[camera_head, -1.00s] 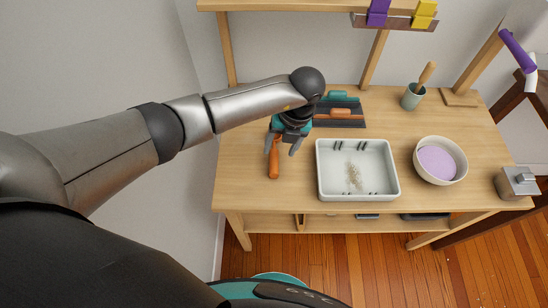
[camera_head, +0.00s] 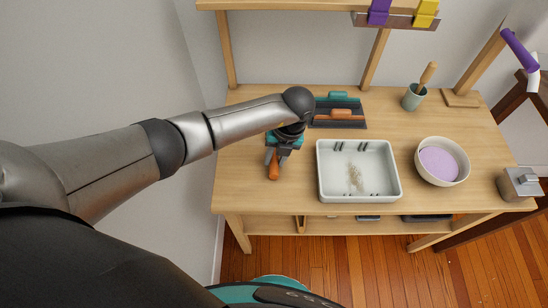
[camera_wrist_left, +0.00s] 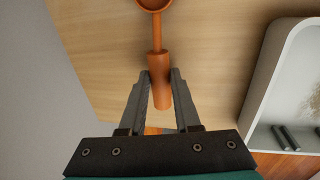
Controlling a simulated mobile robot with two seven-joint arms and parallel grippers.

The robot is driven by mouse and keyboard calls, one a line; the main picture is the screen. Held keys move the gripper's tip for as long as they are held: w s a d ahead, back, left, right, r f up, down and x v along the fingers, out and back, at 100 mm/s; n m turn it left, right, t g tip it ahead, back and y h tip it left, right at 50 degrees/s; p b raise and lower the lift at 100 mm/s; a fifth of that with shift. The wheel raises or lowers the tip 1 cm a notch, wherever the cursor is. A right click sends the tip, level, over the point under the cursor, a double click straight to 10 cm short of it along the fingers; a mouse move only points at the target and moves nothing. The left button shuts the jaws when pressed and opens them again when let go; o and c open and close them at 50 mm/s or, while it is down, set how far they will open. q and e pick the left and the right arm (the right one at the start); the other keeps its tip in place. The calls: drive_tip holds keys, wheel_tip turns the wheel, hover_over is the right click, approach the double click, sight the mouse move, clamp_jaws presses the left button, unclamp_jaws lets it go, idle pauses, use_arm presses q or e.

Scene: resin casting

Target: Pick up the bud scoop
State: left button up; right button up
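The bud scoop (camera_head: 274,171) is orange and lies at the left part of the wooden table, left of the white tray. In the left wrist view, its thick handle (camera_wrist_left: 160,90) points toward my gripper, and a thin neck leads to a round bowl at the top edge. My left gripper (camera_head: 276,163) is down at the scoop. Its two grey fingers (camera_wrist_left: 161,73) stand on either side of the handle, close against it, and look shut on it. The gripper and forearm hide part of the scoop in the head view. My right gripper is not in view.
The white tray (camera_head: 322,188) holds a small pile of pale bits. A bowl of lilac material (camera_head: 443,179), a metal box (camera_head: 518,184) and a cup with a wooden-handled tool (camera_head: 414,102) stand to the right.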

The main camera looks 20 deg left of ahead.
use_arm(q)
clamp_jaws()
